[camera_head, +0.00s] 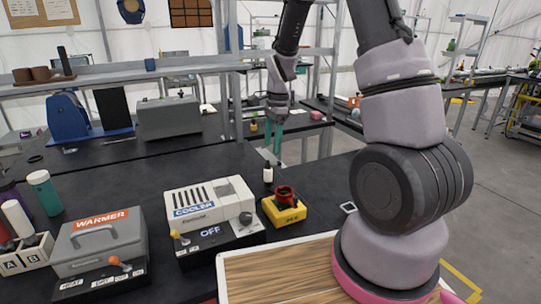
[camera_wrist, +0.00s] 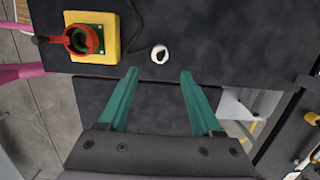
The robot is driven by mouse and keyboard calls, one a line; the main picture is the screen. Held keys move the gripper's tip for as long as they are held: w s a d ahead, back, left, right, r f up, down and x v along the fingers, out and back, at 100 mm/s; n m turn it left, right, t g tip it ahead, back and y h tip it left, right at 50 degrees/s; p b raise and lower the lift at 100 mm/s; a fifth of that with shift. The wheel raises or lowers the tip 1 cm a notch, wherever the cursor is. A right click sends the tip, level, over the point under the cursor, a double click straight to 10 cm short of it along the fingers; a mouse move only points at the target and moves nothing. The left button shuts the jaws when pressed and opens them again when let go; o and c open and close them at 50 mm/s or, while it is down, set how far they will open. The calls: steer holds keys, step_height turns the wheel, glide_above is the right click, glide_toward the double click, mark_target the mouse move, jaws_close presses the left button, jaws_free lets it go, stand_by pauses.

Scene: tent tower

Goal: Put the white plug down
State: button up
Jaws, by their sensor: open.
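The white plug (camera_head: 268,175) stands upright on the black table, behind the yellow box in the head view. In the wrist view the white plug (camera_wrist: 159,54) shows end-on as a small round with a dark centre, on the black surface just beyond the fingertips. My gripper (camera_head: 290,158) has two teal fingers, spread apart and empty. In the wrist view my gripper (camera_wrist: 160,72) is open, with the plug in line with the gap between its tips but not between the fingers.
A yellow box with a red knob (camera_head: 285,207) stands close to the plug. A white cooler unit (camera_head: 210,205) and a grey warmer (camera_head: 98,243) are to its left. A wood-topped board (camera_head: 275,272) lies in front. The table behind the cooler is largely clear.

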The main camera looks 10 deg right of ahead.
steer(key=s+d+r+n+t, duration=0.1)
steer(key=s+r+n+t, duration=0.2)
steer(key=r, duration=0.6)
steer(key=s+d+r+n, duration=0.15)
steer(key=s+r, duration=0.25)
steer(key=r, duration=0.5)
steer(key=s+d+r+n+t, duration=0.1)
steer(key=s+r+n+t, duration=0.1)
steer(key=s, duration=0.5)
steer(key=s+d+r+n+t, duration=0.1)
steer(key=s+r+n+t, duration=0.1)
steer(key=s+r+n, duration=0.3)
steer(key=shift+s+r+y, duration=0.3)
steer(key=shift+s+r, duration=0.75)
steer(key=shift+s, duration=0.2)
